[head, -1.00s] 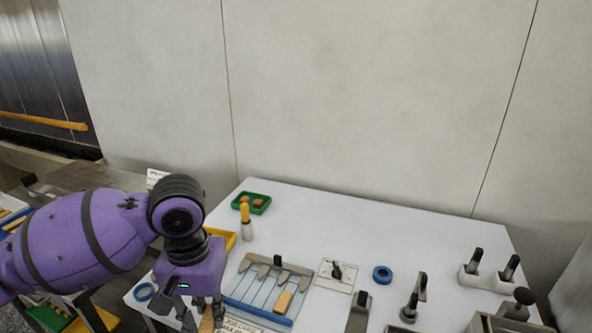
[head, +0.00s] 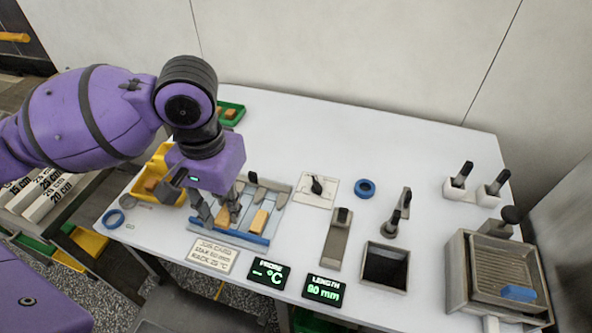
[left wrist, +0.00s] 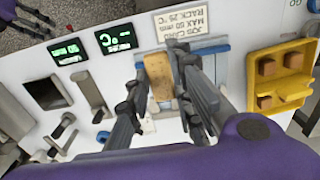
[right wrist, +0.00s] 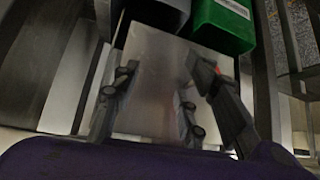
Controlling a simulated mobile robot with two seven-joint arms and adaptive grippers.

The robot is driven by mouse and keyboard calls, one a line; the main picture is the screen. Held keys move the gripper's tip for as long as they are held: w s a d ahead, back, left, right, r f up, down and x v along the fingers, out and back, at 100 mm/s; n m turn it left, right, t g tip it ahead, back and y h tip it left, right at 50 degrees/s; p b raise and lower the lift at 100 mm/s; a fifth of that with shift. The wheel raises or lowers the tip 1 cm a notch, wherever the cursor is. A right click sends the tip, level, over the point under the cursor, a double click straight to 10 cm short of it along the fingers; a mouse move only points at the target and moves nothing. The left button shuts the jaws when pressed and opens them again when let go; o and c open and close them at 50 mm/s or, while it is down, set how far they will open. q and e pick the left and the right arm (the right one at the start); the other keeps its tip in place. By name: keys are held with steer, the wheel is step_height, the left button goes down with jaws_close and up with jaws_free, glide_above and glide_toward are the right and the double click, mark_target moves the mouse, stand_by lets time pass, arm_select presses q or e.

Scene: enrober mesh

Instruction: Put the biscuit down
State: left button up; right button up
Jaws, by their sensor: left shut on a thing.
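My left gripper (head: 216,218) is shut on a tan oblong biscuit (head: 224,214), held pointing down at the left part of the blue-and-grey rack (head: 242,233). In the left wrist view, the biscuit (left wrist: 158,70) shows between the fingers (left wrist: 162,78). I cannot tell whether its lower end touches the rack. A second biscuit (head: 259,221) lies in a rack lane just right of the gripper. My right gripper (right wrist: 150,95) shows in the right wrist view, open and empty over a grey metal surface.
A yellow tray (head: 150,187) with brown pieces stands left of the rack. The job card (head: 213,255) and two lit displays (head: 269,274) lie in front. A grey dial plate (head: 317,187), a blue ring (head: 365,188) and a square bin (head: 385,267) are right.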

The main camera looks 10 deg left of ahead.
arm_select(q)
steer(key=w+a+f, duration=0.1)
steer(key=w+f, duration=0.1)
steer(key=w+a+f+b, duration=0.1)
steer(key=w+f, duration=0.4)
steer(key=shift+w+a, duration=0.1)
steer(key=shift+a, duration=0.3)
steer(key=f, duration=0.2)
steer(key=f+b, duration=0.1)
steer(key=shift+w+a+f, duration=0.1)
steer(key=shift+w+f, duration=0.05)
steer(key=shift+w, duration=0.1)
steer(key=shift+f, duration=0.2)
steer(key=shift+r, duration=0.1)
arm_select(e)
steer(key=shift+s+d+f, duration=0.1)
steer(key=shift+d+f, duration=0.1)
steer(key=shift+f, duration=0.25)
steer(key=shift+s+d+f, duration=0.1)
steer(key=shift+d+f, duration=0.1)
steer(key=shift+f, duration=0.2)
